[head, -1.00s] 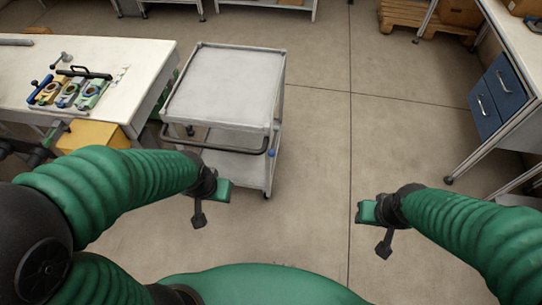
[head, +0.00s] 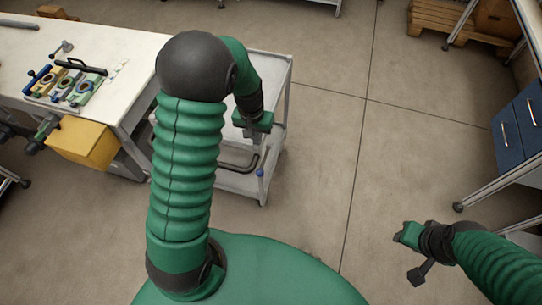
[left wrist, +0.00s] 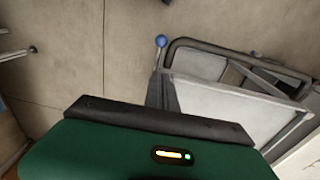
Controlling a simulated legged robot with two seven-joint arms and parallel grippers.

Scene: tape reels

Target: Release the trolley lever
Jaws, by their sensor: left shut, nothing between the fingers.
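The trolley (head: 276,78) is a grey two-tier cart, partly hidden behind my left arm in the head view. Its dark push handle (head: 238,166) runs along the near side. The lever with a blue knob (head: 260,173) is at the handle's right end. In the left wrist view the blue knob (left wrist: 161,41) stands up beside the dark bent handle (left wrist: 215,45). My left gripper (head: 254,122) is shut and empty, over the trolley's near right part, beyond the knob in the picture and apart from it. My right gripper (head: 407,235) hangs over bare floor; its jaw opening is unclear.
A white workbench (head: 120,45) with a tool rack (head: 68,85) and a yellow box (head: 85,143) is left of the trolley. A blue drawer unit (head: 518,125) is at the right, with a pallet (head: 465,25) at the back. Floor right of the trolley is clear.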

